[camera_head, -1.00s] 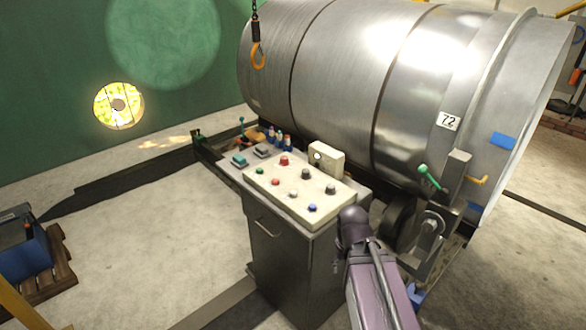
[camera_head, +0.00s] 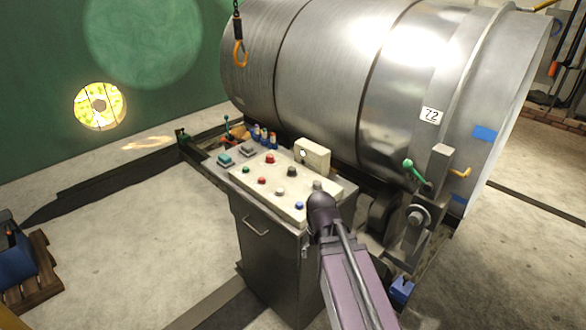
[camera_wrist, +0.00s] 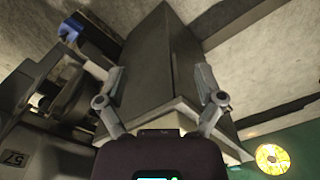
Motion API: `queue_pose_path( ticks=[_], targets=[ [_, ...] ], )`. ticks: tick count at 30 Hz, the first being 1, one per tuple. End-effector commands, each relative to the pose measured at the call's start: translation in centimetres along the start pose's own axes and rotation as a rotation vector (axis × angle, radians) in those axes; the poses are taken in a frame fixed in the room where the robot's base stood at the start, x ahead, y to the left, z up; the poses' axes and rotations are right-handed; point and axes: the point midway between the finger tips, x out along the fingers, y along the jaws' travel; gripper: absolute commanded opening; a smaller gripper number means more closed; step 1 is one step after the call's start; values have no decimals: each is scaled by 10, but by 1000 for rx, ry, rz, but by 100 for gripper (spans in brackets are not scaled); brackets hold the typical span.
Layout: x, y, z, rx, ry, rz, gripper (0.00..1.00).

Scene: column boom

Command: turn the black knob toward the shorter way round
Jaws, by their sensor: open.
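A pale control panel (camera_head: 270,190) tops a dark cabinet in the head view. A black knob (camera_head: 292,172) stands near its middle. I cannot tell which one the task means, nor how either is turned. In the wrist view my gripper (camera_wrist: 160,82) is open and empty, its two fingers apart in front of the cabinet (camera_wrist: 160,65). No knob shows in that view. In the head view my arm reaches the panel's right edge and the fingers are hidden.
Red, green and blue buttons surround the knobs, including a red button (camera_head: 270,158) and a blue one (camera_head: 299,205). A raised pale box (camera_head: 312,152) stands at the panel's back. A large steel drum (camera_head: 370,80) rises behind. A hook (camera_head: 239,50) hangs above.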

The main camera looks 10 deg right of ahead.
Motion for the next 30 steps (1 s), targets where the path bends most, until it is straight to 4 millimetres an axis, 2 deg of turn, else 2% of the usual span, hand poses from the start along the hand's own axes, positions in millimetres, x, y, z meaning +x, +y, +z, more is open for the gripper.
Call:
queue_pose_path(
  ticks=[1,5,8,18,24,27,30],
  targets=[
    [-8,-1,-19,14,1,-1,87],
    [-23,-3,-63,78,3,-4,87],
    [-37,-4,-106,146,5,-7,87],
    [-87,-9,-268,415,10,-19,87],
    [-114,-11,-356,565,11,-27,87],
    [-124,-12,-388,625,12,-30,87],
    [-130,-12,-411,670,12,-32,87]
  ],
)
